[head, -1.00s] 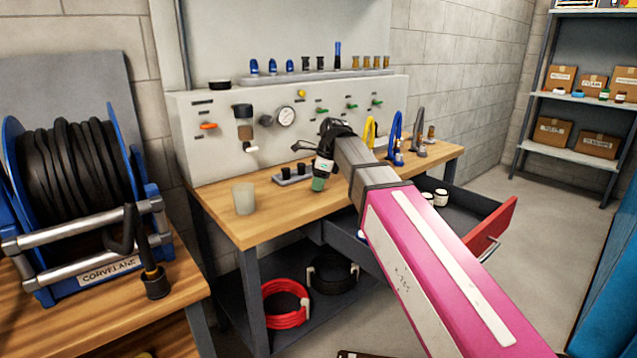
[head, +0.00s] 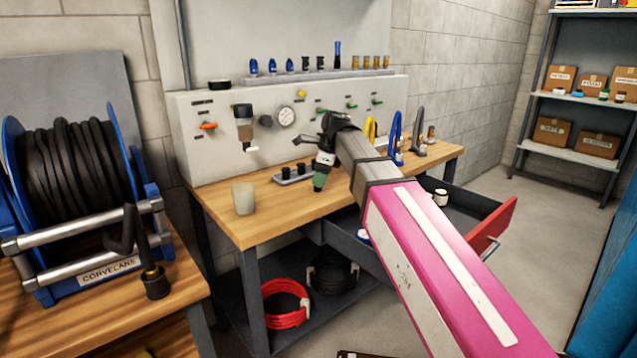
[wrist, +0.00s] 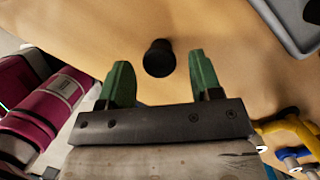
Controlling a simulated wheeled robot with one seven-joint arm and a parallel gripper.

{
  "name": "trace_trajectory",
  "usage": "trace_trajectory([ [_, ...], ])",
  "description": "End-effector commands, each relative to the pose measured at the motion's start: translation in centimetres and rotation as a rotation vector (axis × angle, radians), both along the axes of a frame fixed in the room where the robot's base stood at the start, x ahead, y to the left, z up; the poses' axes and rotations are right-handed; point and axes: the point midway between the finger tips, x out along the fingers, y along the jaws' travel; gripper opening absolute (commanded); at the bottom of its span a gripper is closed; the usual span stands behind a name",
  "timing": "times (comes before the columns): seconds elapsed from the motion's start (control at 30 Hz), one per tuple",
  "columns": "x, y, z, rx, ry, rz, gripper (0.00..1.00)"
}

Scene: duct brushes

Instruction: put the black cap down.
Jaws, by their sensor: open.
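The black cap (wrist: 159,58) stands on the wooden bench top (wrist: 90,25) in the wrist view. My gripper (wrist: 160,66) has its two green fingers spread. The cap is in line with the gap between the fingertips, with clear space on both sides, and neither finger touches it. In the head view my gripper (head: 320,182) points down over the bench, right of the translucent cup (head: 243,198). The cap cannot be made out there; my gripper seems to hide it.
A grey tray with black pieces (head: 292,174) lies just behind my gripper; its edge shows in the wrist view (wrist: 285,28). Yellow and blue hooked brushes (head: 396,135) stand to the right. An open drawer with a red front (head: 492,228) juts out below. Bare bench surrounds the cup.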

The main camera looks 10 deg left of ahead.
Motion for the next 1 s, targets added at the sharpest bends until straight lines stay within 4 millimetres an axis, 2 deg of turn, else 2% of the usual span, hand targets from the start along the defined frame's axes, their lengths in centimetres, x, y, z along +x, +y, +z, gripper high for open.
trace_trajectory([
  [0.3,0.2,-1.5,5.6,0.001,-0.002,0.0,0.59],
  [0.5,0.2,-2.2,8.3,0.001,0.0,0.0,0.59],
  [0.7,0.2,-2.6,9.5,0.001,-0.001,0.0,0.59],
  [1.0,0.2,-2.7,9.7,0.0,0.0,0.0,0.59],
])
